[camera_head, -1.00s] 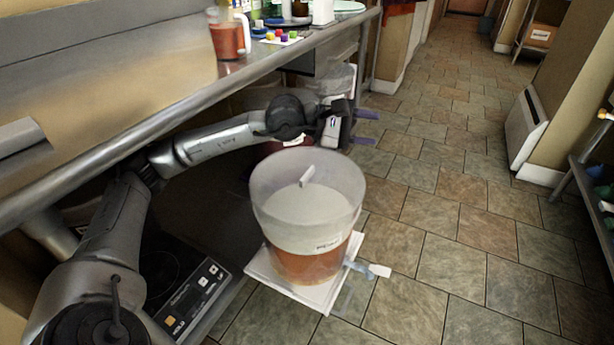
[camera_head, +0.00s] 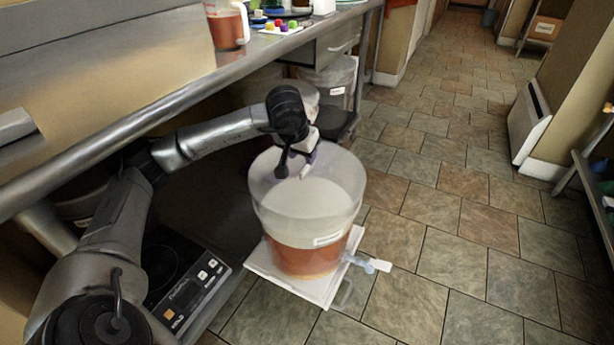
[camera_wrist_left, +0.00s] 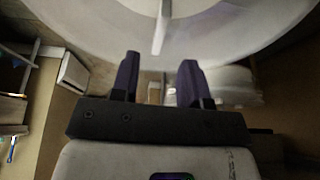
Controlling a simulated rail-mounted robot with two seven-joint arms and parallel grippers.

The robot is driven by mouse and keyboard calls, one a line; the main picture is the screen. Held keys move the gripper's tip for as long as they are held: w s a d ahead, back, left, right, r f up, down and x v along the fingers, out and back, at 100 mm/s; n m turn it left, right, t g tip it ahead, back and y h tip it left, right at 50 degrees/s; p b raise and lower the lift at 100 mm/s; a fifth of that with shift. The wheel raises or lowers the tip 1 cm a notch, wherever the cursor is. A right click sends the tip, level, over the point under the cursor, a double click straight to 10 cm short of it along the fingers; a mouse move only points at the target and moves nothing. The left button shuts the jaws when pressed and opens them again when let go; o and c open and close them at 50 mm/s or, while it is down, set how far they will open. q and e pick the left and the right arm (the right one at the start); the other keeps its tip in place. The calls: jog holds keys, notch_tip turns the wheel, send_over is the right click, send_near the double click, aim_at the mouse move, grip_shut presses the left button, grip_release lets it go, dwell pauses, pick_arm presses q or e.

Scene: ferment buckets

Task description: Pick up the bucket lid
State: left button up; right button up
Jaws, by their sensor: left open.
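The bucket lid (camera_head: 318,198) is a pale disc in the upper part of a large translucent bucket (camera_head: 312,250) on the floor. A short white bar handle (camera_head: 307,171) stands up from it. In the left wrist view the lid (camera_wrist_left: 225,35) fills the top, with its handle (camera_wrist_left: 161,27) near the middle. My left gripper (camera_head: 297,162) is above the far side of the bucket, close to the handle. In the wrist view its purple fingers (camera_wrist_left: 157,80) are apart with nothing held between them, and the handle is beyond the fingertips. My right gripper is out of view.
The bucket holds reddish-brown liquid and has a tap (camera_head: 372,263) at its lower right. It stands on a white board (camera_head: 300,284). A metal counter (camera_head: 160,115) runs along the left, above a hot plate (camera_head: 185,290). The tiled floor (camera_head: 470,230) to the right is clear.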

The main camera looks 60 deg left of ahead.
aim_at(306, 167)
pick_arm(q)
jog(key=b+x, duration=0.2)
jog(key=x, duration=0.3)
jog(key=shift+f, duration=0.2)
jog(key=shift+w+f, duration=0.1)
jog(key=shift+f, duration=0.1)
grip_shut()
